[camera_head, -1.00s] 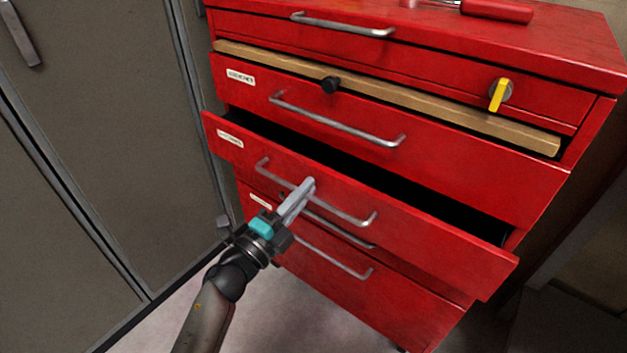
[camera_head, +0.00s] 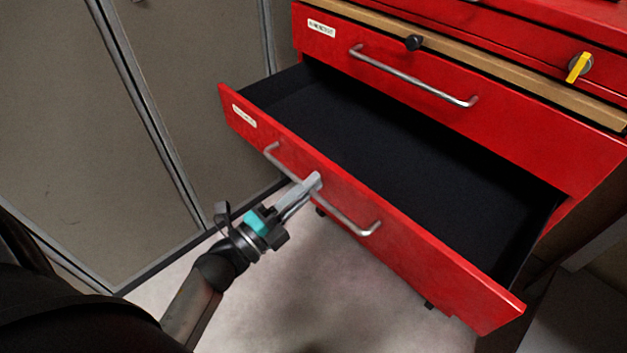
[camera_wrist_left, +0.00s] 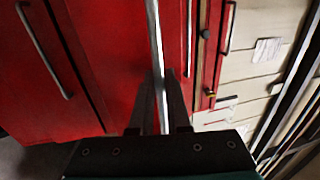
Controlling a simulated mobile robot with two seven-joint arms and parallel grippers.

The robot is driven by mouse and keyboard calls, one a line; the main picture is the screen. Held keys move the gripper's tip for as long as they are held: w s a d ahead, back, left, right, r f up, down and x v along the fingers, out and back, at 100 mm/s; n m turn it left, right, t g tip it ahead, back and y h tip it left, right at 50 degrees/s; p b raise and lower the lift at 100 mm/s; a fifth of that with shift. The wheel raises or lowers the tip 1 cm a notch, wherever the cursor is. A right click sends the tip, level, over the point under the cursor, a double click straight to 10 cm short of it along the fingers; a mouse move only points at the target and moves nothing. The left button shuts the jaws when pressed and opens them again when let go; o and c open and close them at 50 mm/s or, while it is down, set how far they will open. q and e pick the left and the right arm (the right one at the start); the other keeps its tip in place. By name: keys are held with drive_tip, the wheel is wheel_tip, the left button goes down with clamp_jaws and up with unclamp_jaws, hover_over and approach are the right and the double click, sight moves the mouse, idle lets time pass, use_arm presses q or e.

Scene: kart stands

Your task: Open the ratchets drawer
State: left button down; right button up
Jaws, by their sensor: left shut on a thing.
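A red drawer (camera_head: 400,246) stands well out of the red tool cabinet (camera_head: 520,90). Its inside is dark and looks empty. A small white label (camera_head: 244,117) sits at the left of its front, too blurred to read. My left gripper (camera_head: 312,184) is shut on the drawer's metal bar handle (camera_head: 352,222), near its middle. In the left wrist view the bar handle (camera_wrist_left: 154,40) runs between the fingers (camera_wrist_left: 160,105). My right gripper is not in view.
Above is a shut red drawer with its own handle (camera_head: 410,78). A wooden board (camera_head: 480,50), a black knob (camera_head: 413,42) and a yellow-handled latch (camera_head: 579,67) are higher up. Grey lockers (camera_head: 180,120) stand at the left. Pale floor (camera_head: 300,290) lies clear below the drawer.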

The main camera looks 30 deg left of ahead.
use_arm(q)
drive_tip(key=c, duration=1.2)
unclamp_jaws()
drive_tip(key=shift+o, duration=0.2)
drive_tip(key=p+v, duration=0.2)
drive_tip(key=v, duration=1.3)
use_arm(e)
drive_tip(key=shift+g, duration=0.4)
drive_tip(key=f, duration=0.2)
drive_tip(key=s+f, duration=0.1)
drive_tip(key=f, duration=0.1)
use_arm(q)
drive_tip(key=shift+f, duration=0.1)
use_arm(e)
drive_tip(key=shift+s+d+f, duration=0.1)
